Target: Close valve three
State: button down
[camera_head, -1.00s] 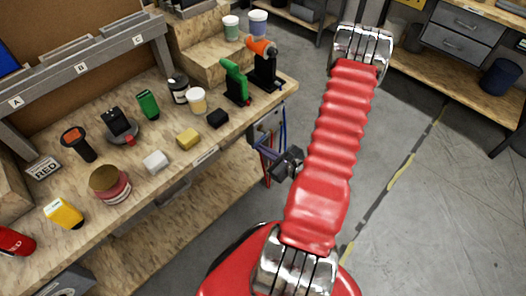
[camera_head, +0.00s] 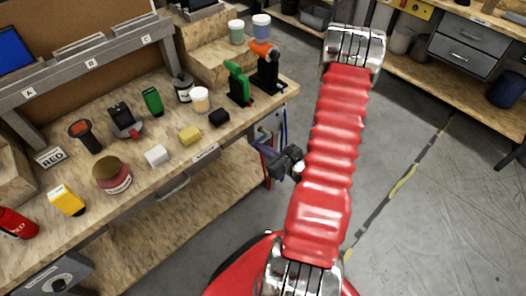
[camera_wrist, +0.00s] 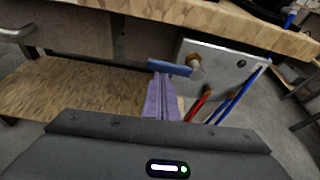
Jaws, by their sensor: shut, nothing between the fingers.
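A valve with a blue lever handle (camera_wrist: 170,67) and a brass fitting (camera_wrist: 195,64) is mounted on a grey metal panel (camera_wrist: 222,66) at the end of the workbench. The lever lies roughly crosswise, pointing left from the fitting. No number is readable on it. My gripper (camera_wrist: 160,76) has lavender fingers, shut and empty, with the tips just below or against the lever's left part; I cannot tell if they touch. In the head view my gripper (camera_head: 258,146) is beside the bench end, and the panel (camera_head: 268,124) is partly visible behind it.
Red and blue hoses (camera_wrist: 225,100) hang from the panel right of my fingers. The bench top (camera_head: 130,185) overhangs above and carries tools, jars and blocks. A lower wooden shelf (camera_wrist: 75,88) is at left. Open floor (camera_head: 440,220) is at right.

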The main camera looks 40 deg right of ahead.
jog(key=shift+w+r, duration=0.2)
jog(key=shift+r, duration=0.2)
jog(key=shift+f, duration=0.1)
jog(key=shift+f, duration=2.25)
jog(key=v, duration=1)
jog(key=shift+s, duration=0.2)
jog(key=shift+d+f, duration=0.1)
jog(key=shift+f, duration=0.1)
